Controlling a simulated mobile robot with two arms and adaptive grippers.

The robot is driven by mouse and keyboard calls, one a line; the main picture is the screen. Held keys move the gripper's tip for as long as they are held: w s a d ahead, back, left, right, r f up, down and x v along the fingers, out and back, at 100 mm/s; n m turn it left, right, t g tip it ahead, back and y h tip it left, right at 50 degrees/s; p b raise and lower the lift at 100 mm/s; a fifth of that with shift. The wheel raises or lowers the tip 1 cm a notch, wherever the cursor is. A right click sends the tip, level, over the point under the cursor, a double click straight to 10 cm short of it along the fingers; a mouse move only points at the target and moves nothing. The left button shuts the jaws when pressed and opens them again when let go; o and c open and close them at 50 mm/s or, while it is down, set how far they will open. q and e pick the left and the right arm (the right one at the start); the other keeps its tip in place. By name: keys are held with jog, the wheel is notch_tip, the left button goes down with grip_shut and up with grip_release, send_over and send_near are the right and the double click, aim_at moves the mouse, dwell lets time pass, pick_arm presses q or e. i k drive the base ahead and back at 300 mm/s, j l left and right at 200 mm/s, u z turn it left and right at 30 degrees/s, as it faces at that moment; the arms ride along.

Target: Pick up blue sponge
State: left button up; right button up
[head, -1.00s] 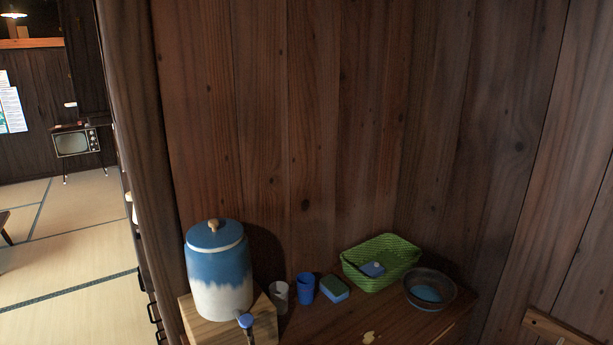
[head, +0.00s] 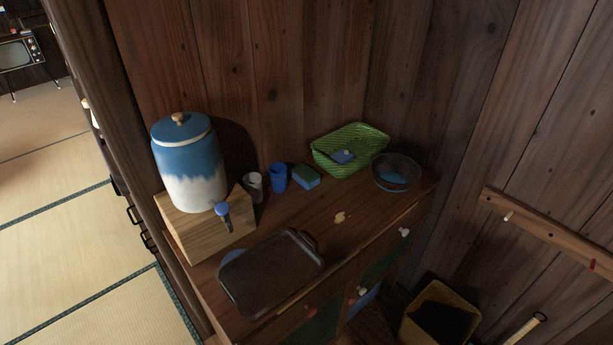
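A small blue sponge with a dark green top (head: 306,176) lies on the wooden cabinet top, between a blue cup (head: 278,177) and a green woven basket (head: 325,159). Another small blue item (head: 343,156) with a pale spot lies inside the basket; I cannot tell what it is. Neither of my grippers shows in the head view.
A blue and white lidded jar (head: 190,165) stands on a wooden block (head: 200,240) at left, beside a grey cup (head: 253,187). A dark bowl (head: 397,174) sits right of the basket. A dark tray (head: 270,272) lies at the front. A bin (head: 440,312) stands below right.

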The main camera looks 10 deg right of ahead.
aim_at(305, 176)
jog(key=i+l, duration=0.15)
jog(key=l, duration=0.25)
jog(key=i+l, duration=0.15)
jog(key=l, duration=0.25)
jog(key=i+l+u, duration=0.15)
jog(key=l+u, duration=0.55)
jog(key=i+l+u, duration=0.1)
jog(key=l+u, duration=0.2)
jog(key=l, duration=0.2)
